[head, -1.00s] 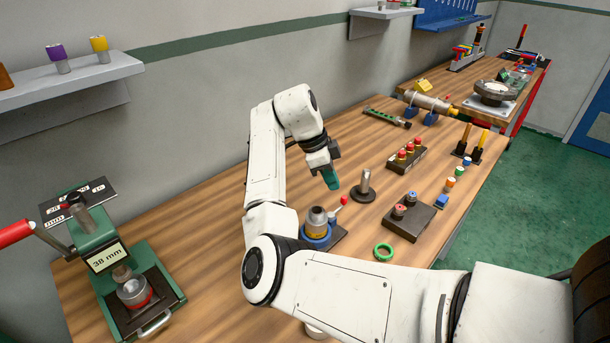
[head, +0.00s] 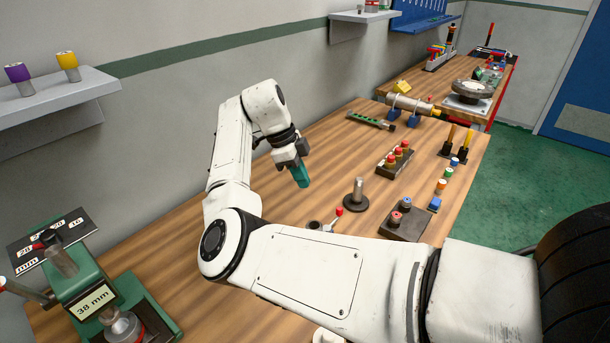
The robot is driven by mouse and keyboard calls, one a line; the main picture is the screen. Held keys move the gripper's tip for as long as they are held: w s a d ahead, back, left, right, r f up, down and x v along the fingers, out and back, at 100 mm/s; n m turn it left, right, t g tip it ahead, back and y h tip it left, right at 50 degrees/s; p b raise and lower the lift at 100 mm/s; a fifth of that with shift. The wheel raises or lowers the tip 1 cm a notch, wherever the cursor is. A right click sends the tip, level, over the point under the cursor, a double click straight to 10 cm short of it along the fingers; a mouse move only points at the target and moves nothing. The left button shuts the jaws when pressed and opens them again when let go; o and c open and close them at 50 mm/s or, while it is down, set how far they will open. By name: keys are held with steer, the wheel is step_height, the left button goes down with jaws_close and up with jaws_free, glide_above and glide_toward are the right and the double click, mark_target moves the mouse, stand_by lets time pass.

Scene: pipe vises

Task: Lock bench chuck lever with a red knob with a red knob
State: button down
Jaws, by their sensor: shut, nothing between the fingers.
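The bench chuck's red knob (head: 339,212) shows just above my forearm, at the end of a short lever (head: 331,222). A small dark ring-shaped part (head: 314,225) shows beside the lever. The rest of the chuck is hidden behind my arm, so how the lever sits against it cannot be told. My gripper (head: 301,181) has teal fingers pointing down. It is shut and empty, apart from the knob, above and left of it in the picture.
A dark post on a round base (head: 355,195) stands right of the knob. A block with red and blue plugs (head: 405,220) and a rack of red-topped parts (head: 395,158) lie further right. A green press (head: 95,290) stands at left. The bench between press and gripper is clear.

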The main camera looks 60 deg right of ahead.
steer(key=shift+s+d+f+p, duration=0.25)
steer(key=shift+s+f+p, duration=0.25)
steer(key=shift+s+f, duration=0.6)
steer(key=shift+s+d+f+p, duration=0.25)
steer(key=shift+s+f+p, duration=0.2)
steer(key=shift+s+f, duration=0.65)
steer(key=shift+s+d+f+p, duration=0.25)
steer(key=shift+s+f+p, duration=0.25)
steer(key=shift+s+f, duration=0.6)
